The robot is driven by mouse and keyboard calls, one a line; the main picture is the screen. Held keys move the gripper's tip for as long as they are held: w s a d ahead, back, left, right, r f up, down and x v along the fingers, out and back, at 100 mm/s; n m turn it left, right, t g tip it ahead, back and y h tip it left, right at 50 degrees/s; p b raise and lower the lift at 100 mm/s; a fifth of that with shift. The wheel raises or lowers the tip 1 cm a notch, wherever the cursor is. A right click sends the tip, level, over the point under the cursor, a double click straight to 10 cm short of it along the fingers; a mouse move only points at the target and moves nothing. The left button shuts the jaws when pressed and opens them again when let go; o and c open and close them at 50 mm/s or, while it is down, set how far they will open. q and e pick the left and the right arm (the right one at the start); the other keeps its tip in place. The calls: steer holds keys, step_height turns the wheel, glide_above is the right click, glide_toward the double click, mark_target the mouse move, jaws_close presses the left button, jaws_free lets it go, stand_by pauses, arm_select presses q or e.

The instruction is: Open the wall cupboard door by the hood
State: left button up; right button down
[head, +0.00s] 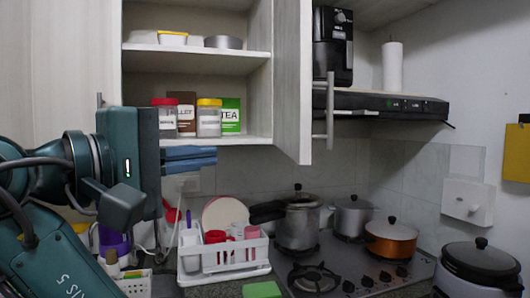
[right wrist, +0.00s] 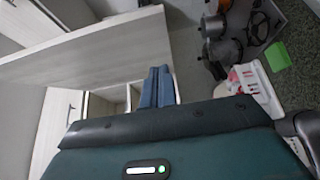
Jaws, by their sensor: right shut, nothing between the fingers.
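The wall cupboard door (head: 291,80) by the hood stands swung open, seen at a steep angle, with its vertical bar handle (head: 330,115) on the side facing the hood. The open cupboard (head: 200,60) shows its shelves. My right gripper (head: 208,158) is shut and empty, in front of and just below the cupboard's lower shelf, left of the door and apart from its handle. In the right wrist view, the closed fingers (right wrist: 161,75) point toward a large pale panel (right wrist: 90,55), which looks like the door. My left gripper is not in view.
Jars (head: 209,118), boxes and a bowl stand on the shelves. The black hood (head: 380,103) carries a coffee machine (head: 333,46) and a paper roll (head: 392,66). Below are a white dish rack (head: 225,258) and pots (head: 298,222) on the stove.

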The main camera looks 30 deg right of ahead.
steer(key=p, duration=0.2)
glide_toward(295, 150)
steer(key=w+d, duration=0.1)
steer(key=w, duration=0.2)
steer(key=d, duration=0.1)
steer(key=s+d, duration=0.1)
steer(key=d, duration=0.1)
steer(key=shift+d+r, duration=0.1)
steer(key=shift+d, duration=0.15)
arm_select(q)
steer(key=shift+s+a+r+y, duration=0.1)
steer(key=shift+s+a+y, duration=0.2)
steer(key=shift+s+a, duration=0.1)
arm_select(e)
steer(key=shift+s+d, duration=0.3)
steer(key=shift+d, duration=0.15)
